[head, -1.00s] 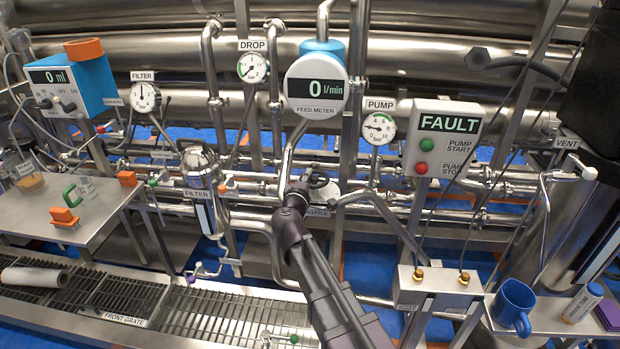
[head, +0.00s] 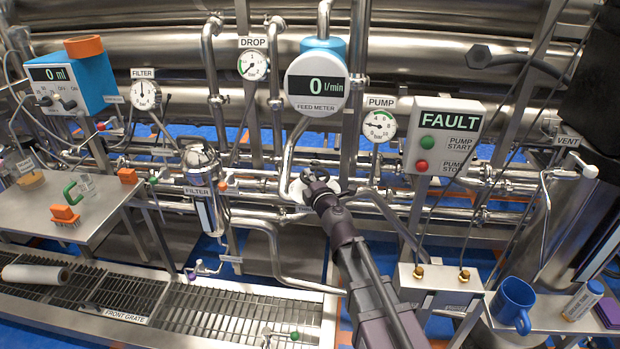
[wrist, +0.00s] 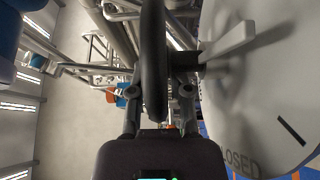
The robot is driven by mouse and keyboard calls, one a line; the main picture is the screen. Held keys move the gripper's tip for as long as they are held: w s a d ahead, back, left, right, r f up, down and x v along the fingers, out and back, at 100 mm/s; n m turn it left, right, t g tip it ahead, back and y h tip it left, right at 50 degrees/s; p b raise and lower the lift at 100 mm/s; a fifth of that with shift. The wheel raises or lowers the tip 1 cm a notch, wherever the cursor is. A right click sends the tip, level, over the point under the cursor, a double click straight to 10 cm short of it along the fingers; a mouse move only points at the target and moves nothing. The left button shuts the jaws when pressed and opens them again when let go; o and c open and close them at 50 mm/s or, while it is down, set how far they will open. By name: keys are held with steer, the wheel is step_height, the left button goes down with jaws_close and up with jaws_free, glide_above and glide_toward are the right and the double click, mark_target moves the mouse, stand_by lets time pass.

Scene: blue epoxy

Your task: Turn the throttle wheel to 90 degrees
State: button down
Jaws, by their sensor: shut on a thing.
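The throttle wheel (head: 314,172) is a small dark handwheel on the pipe below the feed meter, largely hidden by my gripper (head: 308,182). In the wrist view its black rim (wrist: 154,60) runs edge-on between the two fingers of my gripper (wrist: 159,88), which is shut on it. A round white dial plate (wrist: 250,110) lies behind the wheel at the right, with a black mark and letters reading "LOSED", the start cut off. A pale pointer (wrist: 230,45) stands out over the plate. The wheel's exact angle cannot be read.
The feed meter (head: 316,80) reads 0 l/min. The control box (head: 444,135) shows FAULT, with a green and a red button. Pipes and a filter (head: 203,185) crowd the left of my arm. A blue mug (head: 513,305) stands on the right shelf.

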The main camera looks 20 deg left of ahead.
steer(key=shift+d+n+g+y, duration=0.15)
steer(key=shift+n+g+y, duration=0.6)
steer(key=shift+g, duration=0.1)
steer(key=shift+d+n+g+y, duration=0.1)
steer(key=shift+n+g+y, duration=0.55)
steer(key=shift+g+y, duration=0.15)
steer(key=c, duration=0.6)
jaws_free()
steer(key=shift+c, duration=0.2)
steer(key=shift+o, duration=0.4)
steer(key=shift+s, duration=0.1)
steer(key=v, duration=1.2)
steer(key=shift+r, duration=0.15)
